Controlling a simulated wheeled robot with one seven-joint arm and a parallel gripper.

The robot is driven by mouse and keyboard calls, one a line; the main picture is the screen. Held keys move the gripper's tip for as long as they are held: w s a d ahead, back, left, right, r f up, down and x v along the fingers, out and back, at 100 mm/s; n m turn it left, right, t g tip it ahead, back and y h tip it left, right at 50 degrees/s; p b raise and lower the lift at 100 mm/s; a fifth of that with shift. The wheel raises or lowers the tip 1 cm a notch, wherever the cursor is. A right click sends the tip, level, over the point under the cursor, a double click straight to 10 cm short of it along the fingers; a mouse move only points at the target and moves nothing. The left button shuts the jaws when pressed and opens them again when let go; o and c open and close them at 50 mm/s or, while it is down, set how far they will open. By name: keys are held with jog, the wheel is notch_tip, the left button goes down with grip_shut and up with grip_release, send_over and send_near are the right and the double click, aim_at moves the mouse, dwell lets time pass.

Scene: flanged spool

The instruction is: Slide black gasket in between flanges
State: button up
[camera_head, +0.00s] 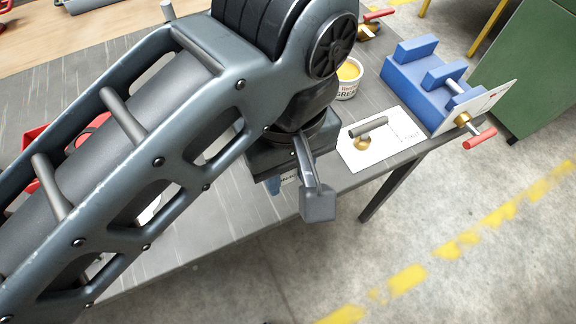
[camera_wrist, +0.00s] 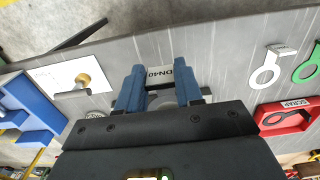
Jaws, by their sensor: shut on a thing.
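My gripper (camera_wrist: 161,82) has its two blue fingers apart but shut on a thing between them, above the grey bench. A white tag reading DN40 (camera_wrist: 168,74) shows between the fingertips, with a dark edge by it; this looks like the tab of the black gasket, whose ring I cannot make out. In the head view my gripper (camera_head: 283,184) is mostly hidden behind my arm. A blue slotted block (camera_head: 418,88) stands at the right end of the bench, with a metal rod, a brass part and a red handle (camera_head: 480,138). I cannot clearly make out the flange gap.
A white card (camera_head: 375,150) with a brass, grey-handled part lies left of the block. A grease tub (camera_head: 348,78) stands behind it. A white ring gasket (camera_wrist: 265,73), a green one (camera_wrist: 306,69) and a red scrap tray (camera_wrist: 283,118) are right of my gripper in the wrist view.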

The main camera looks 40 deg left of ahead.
jog(key=shift+w+a+f+b, duration=0.1)
jog(key=shift+w+a+b, duration=0.3)
jog(key=shift+a+b, duration=0.45)
jog(key=shift+w+a+r+b, duration=0.1)
jog(key=shift+w+a+b, duration=0.35)
jog(key=shift+a, duration=0.65)
jog(key=shift+w+a+f+b, duration=0.1)
jog(key=shift+w+a+b, duration=0.25)
jog(key=shift+a+b, duration=0.5)
jog(key=w+a+b, duration=0.2)
jog(key=a+b, duration=0.1)
jog(key=a, duration=0.3)
jog(key=shift+w+a, duration=0.35)
jog(key=shift+f+b, duration=0.45)
jog(key=shift+b, duration=0.05)
jog(key=o, duration=0.9)
jog(key=shift+r+b, duration=0.3)
jog(key=shift+r, duration=3.65)
jog(key=shift+d, duration=0.1)
